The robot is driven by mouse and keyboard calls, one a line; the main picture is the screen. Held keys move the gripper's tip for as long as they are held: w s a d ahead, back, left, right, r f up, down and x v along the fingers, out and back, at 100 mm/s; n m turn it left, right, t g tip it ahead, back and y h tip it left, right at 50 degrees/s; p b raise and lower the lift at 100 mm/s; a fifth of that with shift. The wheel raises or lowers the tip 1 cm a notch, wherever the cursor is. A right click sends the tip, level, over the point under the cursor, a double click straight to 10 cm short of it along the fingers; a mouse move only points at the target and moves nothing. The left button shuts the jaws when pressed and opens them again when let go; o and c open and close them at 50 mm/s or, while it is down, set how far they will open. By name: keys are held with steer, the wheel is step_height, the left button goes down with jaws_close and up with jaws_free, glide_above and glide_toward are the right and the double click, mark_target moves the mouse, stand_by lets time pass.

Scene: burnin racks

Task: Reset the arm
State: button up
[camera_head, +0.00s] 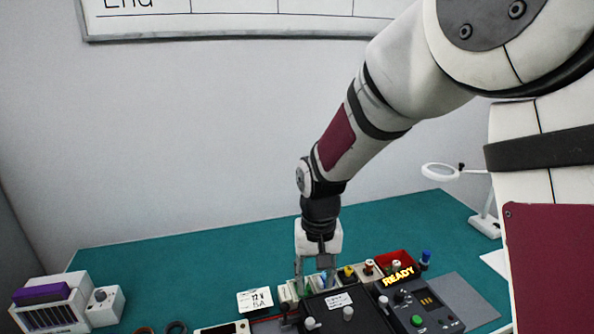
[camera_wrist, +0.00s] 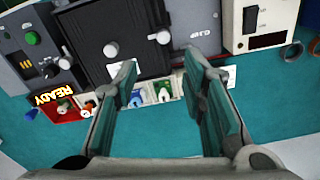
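My arm reaches from the upper right down over the green table (camera_head: 190,260). My gripper (camera_head: 315,274) points down near the back edge of a dark box-like unit (camera_head: 345,306). In the wrist view my gripper (camera_wrist: 160,66) has its two fingers spread apart, with nothing seen held between them. The dark unit (camera_wrist: 115,38) lies beyond the fingertips there. Small blue and green clips (camera_wrist: 150,94) in pale holders show between the fingers. I cannot tell whether a fingertip touches anything.
A control panel (camera_head: 432,309) with a lit READY sign (camera_head: 398,275) stands right of the dark unit. A white rack (camera_head: 55,305) with a purple piece is at the left. The table's back left is clear.

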steer(key=s+d+r+t, duration=0.1)
steer(key=s+d+r, duration=0.25)
steer(key=r, duration=0.25)
steer(key=s+d+r+t, duration=0.1)
steer(key=s+d+r, duration=0.1)
steer(key=d+r, duration=0.3)
steer(key=s+d+r+t+b, duration=0.1)
steer(key=s+d+r, duration=0.2)
steer(key=s, duration=0.3)
steer(key=s+d+r+t+b, duration=0.1)
steer(key=s+d+r+t, duration=0.1)
steer(key=s, duration=0.4)
steer(key=shift+s+d+r, duration=0.3)
steer(key=shift+d+r, duration=0.2)
steer(key=shift+r, duration=0.2)
